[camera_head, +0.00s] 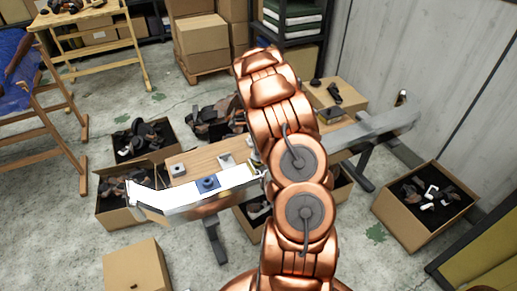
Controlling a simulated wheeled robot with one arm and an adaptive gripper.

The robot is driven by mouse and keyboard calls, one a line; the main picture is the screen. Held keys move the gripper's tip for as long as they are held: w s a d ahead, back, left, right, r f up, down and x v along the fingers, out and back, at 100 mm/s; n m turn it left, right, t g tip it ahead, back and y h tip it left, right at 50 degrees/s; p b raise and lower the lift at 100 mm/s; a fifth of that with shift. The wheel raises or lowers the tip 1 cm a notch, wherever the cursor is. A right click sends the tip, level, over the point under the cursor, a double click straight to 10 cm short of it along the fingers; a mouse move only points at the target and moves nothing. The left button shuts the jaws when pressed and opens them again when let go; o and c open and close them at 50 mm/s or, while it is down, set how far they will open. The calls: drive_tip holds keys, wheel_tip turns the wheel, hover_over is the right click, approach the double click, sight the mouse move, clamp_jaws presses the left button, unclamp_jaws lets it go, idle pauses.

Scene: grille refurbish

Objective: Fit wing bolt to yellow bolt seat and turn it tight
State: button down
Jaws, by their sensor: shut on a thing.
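A long silver grille (185,200) lies along the front of a wooden bench (203,158) and passes behind my copper arm. A small yellow patch (251,169), perhaps the yellow bolt seat, shows at its upper edge just left of my arm. A blue seat (208,183) with a dark-blue raised piece on it sits left of this. My arm rises from the bottom and bends near the top. It hides my gripper and anything in it. I cannot make out the wing bolt.
A closed carton (133,268) is at the front left. The wall (455,60) is close behind on the right.

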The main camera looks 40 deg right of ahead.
drive_tip(key=shift+f+b, duration=0.7)
drive_tip(key=shift+f, duration=0.95)
idle(0.4)
drive_tip(key=c, duration=1.1)
unclamp_jaws()
wheel_tip(320, 180, up, 12)
drive_tip(key=shift+f, duration=0.15)
